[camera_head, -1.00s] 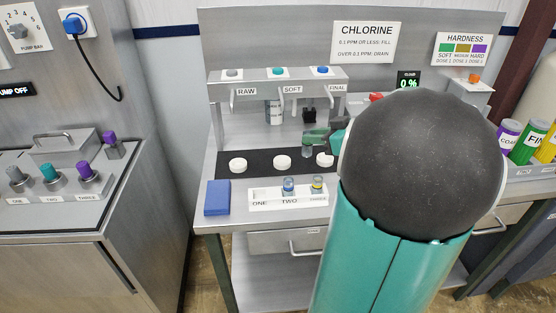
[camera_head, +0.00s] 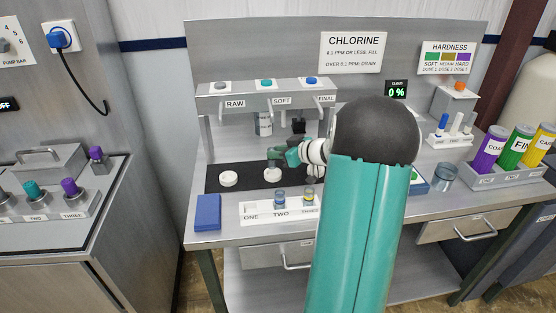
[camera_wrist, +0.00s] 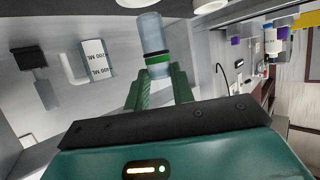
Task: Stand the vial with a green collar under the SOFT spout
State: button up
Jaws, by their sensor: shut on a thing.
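The clear vial with a green collar (camera_wrist: 157,58) is between the two green fingers of my gripper (camera_wrist: 160,88) in the wrist view. In the head view my gripper (camera_head: 279,156) is shut on this vial (camera_head: 272,163) over the middle white disc (camera_head: 272,175). The disc lies below the SOFT spout (camera_head: 270,107), beside the SOFT label (camera_head: 282,101). The vial looks upright. I cannot tell whether its base touches the disc. My arm hides part of the right end of the bench.
A white rack (camera_head: 262,217) holds vials at TWO (camera_head: 280,199) and THREE (camera_head: 309,196); slot ONE looks empty. White discs lie left (camera_head: 228,179) and right (camera_head: 315,170). A blue block (camera_head: 208,212) lies at the front left.

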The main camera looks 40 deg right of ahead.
jog(key=shift+f, duration=1.55)
jog(key=shift+f, duration=0.2)
jog(key=o, duration=1)
jog(key=shift+c, duration=0.2)
